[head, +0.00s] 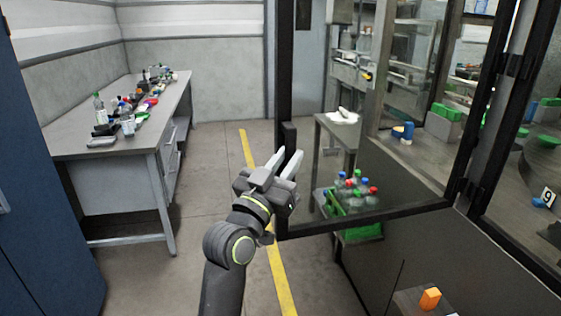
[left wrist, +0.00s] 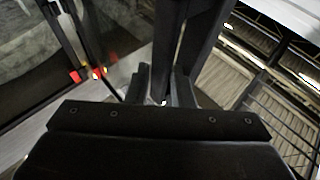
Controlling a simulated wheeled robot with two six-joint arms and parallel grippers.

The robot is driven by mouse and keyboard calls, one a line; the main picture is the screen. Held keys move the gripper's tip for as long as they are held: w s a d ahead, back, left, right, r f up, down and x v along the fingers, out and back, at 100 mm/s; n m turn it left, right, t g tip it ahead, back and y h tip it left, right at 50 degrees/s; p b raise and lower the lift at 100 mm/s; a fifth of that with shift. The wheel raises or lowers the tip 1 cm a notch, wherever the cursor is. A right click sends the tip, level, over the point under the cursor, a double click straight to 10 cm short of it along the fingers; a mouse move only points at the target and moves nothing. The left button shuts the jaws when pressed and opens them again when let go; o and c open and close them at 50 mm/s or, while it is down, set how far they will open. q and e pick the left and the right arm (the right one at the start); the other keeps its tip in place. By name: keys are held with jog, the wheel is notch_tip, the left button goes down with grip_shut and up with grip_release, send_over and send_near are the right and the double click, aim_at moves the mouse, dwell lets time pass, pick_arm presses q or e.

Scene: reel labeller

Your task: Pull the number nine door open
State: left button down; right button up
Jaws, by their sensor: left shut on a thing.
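The door (head: 372,216) is a glass panel in a black frame. It stands swung out from the machine, with hinges on its right side. A dark upright handle (head: 288,136) is on its free left edge. My left gripper (head: 286,163) is at that handle, with its light grey fingers pointing up. In the left wrist view, the fingers (left wrist: 162,88) are shut on the dark upright bar (left wrist: 169,45). A white number nine label (head: 549,197) shows at the far right; I cannot tell what it is fixed to. My right gripper is out of view.
A grey workbench (head: 75,143) with bottles and small items stands at the left, beside a blue cabinet (head: 40,200). A green crate (head: 362,234) of bottles shows at the door's lower edge. An orange block (head: 430,299) is at the bottom right. The floor with a yellow line (head: 284,292) is clear.

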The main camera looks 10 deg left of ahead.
pick_arm(q)
jog(key=shift+d+r, duration=0.15)
jog(key=shift+r, duration=0.1)
jog(key=c, duration=1.7)
grip_release()
jog(key=o, duration=0.4)
jog(key=shift+w+d+f, duration=0.1)
jog(key=shift+w+d, duration=0.15)
jog(key=shift+d, duration=0.4)
jog(key=b+v, duration=0.1)
jog(key=v, duration=1.6)
jog(key=shift+s+a+f, duration=0.1)
jog(key=shift+s+a, duration=0.1)
jog(key=shift+a, duration=0.05)
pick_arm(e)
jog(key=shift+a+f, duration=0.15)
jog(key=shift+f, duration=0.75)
pick_arm(q)
jog(key=shift+b, duration=0.3)
